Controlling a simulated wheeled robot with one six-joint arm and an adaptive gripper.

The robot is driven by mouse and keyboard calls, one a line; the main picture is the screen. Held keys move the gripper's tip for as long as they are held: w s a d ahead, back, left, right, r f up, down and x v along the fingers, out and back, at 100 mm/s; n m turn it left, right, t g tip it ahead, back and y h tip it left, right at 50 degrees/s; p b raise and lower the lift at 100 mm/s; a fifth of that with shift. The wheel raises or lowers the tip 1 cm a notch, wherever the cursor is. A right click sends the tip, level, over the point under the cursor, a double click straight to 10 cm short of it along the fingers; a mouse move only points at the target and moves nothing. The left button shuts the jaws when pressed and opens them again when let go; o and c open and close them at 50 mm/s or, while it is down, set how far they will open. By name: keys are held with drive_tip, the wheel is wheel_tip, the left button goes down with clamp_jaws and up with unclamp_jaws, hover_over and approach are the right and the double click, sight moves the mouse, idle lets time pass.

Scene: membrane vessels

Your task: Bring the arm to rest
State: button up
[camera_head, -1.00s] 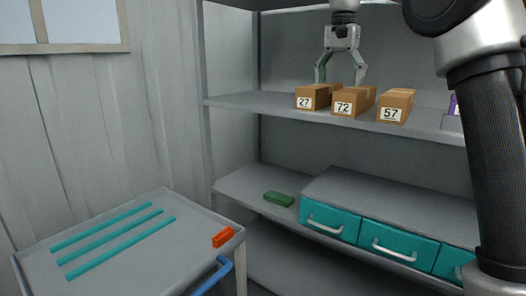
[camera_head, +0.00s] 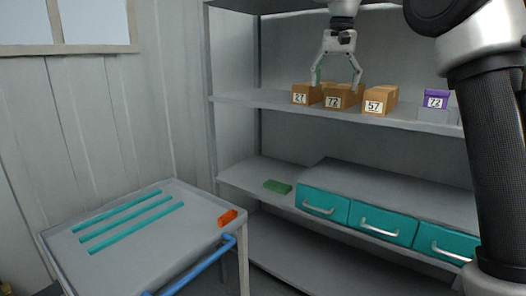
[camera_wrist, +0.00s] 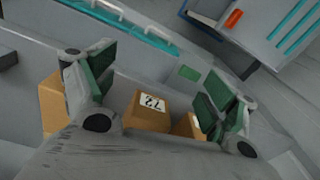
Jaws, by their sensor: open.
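My gripper (camera_head: 336,76) is open and empty in the head view, pointing down in front of the upper shelf, near the cardboard boxes. In the wrist view my gripper (camera_wrist: 155,95) shows its two green-padded fingers spread wide. The box labelled 72 (camera_wrist: 146,112) shows between the fingers there, with nothing gripped. My arm rises at the right of the head view.
Boxes labelled 27 (camera_head: 302,95), 72 (camera_head: 341,97) and 57 (camera_head: 380,101) stand on the upper shelf (camera_head: 250,97). A purple-topped container (camera_head: 436,103) is right of them. Below are teal drawers (camera_head: 386,222) and a green block (camera_head: 278,186). A cart (camera_head: 130,255) holds an orange block (camera_head: 227,218).

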wheel_tip(320, 180, down, 5)
drive_tip(key=n, duration=0.2)
drive_tip(key=s+d+f+n+t, duration=0.1)
drive_tip(key=s+d+f, duration=0.3)
drive_tip(key=s, duration=0.7)
drive_tip(key=s+d+f+n+t, duration=0.1)
drive_tip(key=s+d+f, duration=0.3)
drive_tip(key=s, duration=0.8)
drive_tip(key=s+d+f+n+t, duration=0.1)
drive_tip(key=s+d+f, duration=0.4)
drive_tip(key=s, duration=0.7)
drive_tip(key=d, duration=0.2)
drive_tip(key=shift+d, duration=0.3)
drive_tip(key=shift+d+r+t, duration=0.1)
drive_tip(key=shift+d+t, duration=0.05)
drive_tip(key=shift+t, duration=0.15)
drive_tip(key=shift+c, duration=0.2)
